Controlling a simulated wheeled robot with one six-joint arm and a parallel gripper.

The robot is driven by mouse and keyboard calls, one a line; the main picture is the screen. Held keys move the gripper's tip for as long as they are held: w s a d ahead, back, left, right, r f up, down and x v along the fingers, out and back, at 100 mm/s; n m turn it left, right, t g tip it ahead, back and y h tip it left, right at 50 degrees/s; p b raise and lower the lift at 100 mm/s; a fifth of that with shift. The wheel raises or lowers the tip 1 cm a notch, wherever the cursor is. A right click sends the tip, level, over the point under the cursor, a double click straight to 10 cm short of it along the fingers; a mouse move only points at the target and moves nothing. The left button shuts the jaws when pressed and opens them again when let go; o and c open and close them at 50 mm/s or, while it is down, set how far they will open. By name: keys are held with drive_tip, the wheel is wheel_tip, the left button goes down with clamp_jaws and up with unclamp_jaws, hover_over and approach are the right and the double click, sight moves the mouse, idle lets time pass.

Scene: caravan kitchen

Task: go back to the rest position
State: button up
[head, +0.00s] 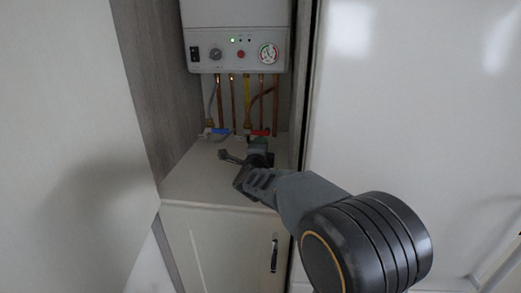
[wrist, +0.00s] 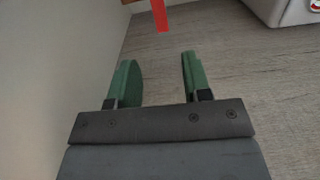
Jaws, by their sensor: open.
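My gripper (wrist: 158,70) is open in the wrist view, with its two green fingers apart and nothing between them. In the head view my gripper (head: 258,148) is small and partly hidden by my own arm; it is in the niche below the boiler, close to the valves. A red valve lever (wrist: 161,14) lies just beyond the fingertips in the wrist view, with a visible gap. The red lever (head: 259,132) also shows in the head view, just above the gripper.
A white boiler (head: 222,53) with a gauge (head: 268,54) hangs above copper pipes (head: 233,100). A blue lever (head: 219,131) is left of the red one. The cabinet top (head: 185,185) is below, with niche walls (head: 160,80) close on both sides.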

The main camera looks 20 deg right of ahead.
drive_tip(key=s+a+r+n+g+y+p, duration=0.3)
drive_tip(key=s+a+n+y+p, duration=0.5)
drive_tip(key=n, duration=0.5)
drive_tip(key=s+d+f+n+g+p, duration=0.1)
drive_tip(key=s+n+g+p, duration=0.2)
drive_tip(key=s, duration=0.7)
drive_tip(key=s+d+f+n+g+p, duration=0.2)
drive_tip(key=s+n+g, duration=0.4)
drive_tip(key=s, duration=0.5)
drive_tip(key=shift+n+g+p, duration=0.4)
drive_tip(key=shift+n+p, duration=0.15)
drive_tip(key=shift+n, duration=0.15)
drive_tip(key=shift+c, duration=0.2)
